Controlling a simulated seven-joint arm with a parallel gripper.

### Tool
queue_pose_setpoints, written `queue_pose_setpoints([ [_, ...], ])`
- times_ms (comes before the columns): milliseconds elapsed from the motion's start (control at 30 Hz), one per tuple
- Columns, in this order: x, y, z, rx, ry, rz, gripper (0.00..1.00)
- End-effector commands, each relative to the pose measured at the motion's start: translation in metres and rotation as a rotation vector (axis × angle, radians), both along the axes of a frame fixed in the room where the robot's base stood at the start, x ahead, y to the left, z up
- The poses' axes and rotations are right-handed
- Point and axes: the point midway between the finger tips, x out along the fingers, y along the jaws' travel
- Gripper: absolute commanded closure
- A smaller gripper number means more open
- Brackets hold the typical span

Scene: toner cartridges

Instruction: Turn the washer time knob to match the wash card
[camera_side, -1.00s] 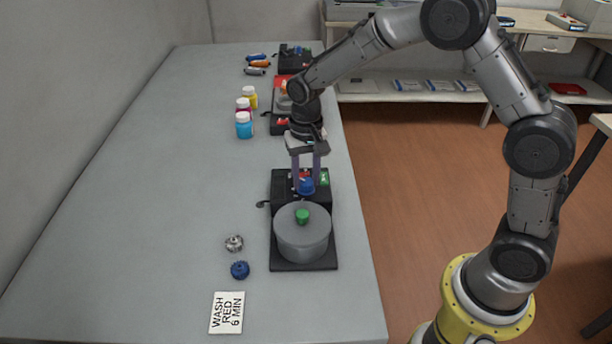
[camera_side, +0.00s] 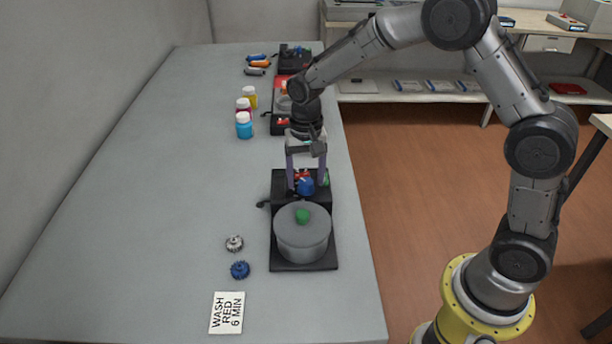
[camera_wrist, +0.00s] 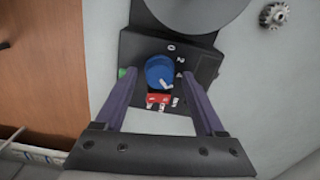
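The wash card (camera_side: 227,313) lies flat at the front of the table and reads "WASH RED 6 MIN". The washer (camera_side: 303,238) is a grey lidded drum with a green knob on a black base. Its blue time knob (camera_wrist: 160,72) sits on the black panel, also in the side view (camera_side: 306,186). The knob's white pointer mark aims to the lower right in the wrist view, past the 4; the exact number it meets is hard to read. My gripper (camera_wrist: 158,100) is open above the panel, its fingers apart on either side of the knob, with visible gaps.
A red part (camera_wrist: 157,98) and a green part (camera_wrist: 122,73) are on the panel near the knob. A metal gear (camera_side: 234,243) and a blue gear (camera_side: 240,270) lie left of the washer. Several bottles (camera_side: 244,124) stand farther back. The table's left side is clear.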

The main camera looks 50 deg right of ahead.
Motion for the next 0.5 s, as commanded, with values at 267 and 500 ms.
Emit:
queue_pose_setpoints([
  [267,0.000,0.000,0.000,0.000,0.001,0.001,0.29],
  [500,0.000,0.000,0.026,0.000,-0.003,0.001,0.29],
])
